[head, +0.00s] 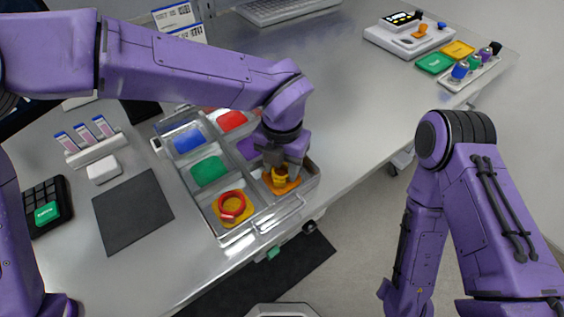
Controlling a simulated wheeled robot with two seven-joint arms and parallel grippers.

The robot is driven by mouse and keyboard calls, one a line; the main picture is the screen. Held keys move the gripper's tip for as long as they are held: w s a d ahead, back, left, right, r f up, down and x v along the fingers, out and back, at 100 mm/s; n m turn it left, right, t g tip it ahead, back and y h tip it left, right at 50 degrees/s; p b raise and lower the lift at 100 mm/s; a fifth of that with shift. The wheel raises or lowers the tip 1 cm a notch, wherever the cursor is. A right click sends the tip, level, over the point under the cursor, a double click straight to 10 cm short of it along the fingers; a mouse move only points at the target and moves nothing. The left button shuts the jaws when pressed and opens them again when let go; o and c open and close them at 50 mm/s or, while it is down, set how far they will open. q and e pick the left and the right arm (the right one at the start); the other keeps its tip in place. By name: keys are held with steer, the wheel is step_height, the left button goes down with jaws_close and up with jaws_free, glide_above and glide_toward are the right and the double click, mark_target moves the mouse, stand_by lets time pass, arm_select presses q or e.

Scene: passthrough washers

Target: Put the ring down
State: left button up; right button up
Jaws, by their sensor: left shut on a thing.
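A clear tray (257,222) with several compartments, each with a coloured pad, stands near the table's front edge. My left gripper (280,168) points down into the front right compartment, over the orange pad (284,188). It is shut on a small yellow-orange ring (279,175), partly hidden by the fingers. The ring is at or just above the pad; I cannot tell if they touch. A red ring (232,207) lies on the yellow pad (240,221) in the compartment to the left. My right arm shows at the right, but its gripper is not visible.
A dark mat (133,212), a white block (103,169), a rack of tubes (92,150) and a black keypad (42,201) lie left of the tray. A white device (408,36) and coloured knobs (470,70) stand far right.

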arm_select(q)
steer(key=shift+s+f, duration=0.1)
steer(key=shift+f, duration=0.1)
steer(key=o, duration=1)
steer(key=shift+r, duration=0.1)
step_height(320, 180, up, 12)
steer(key=shift+r, duration=0.15)
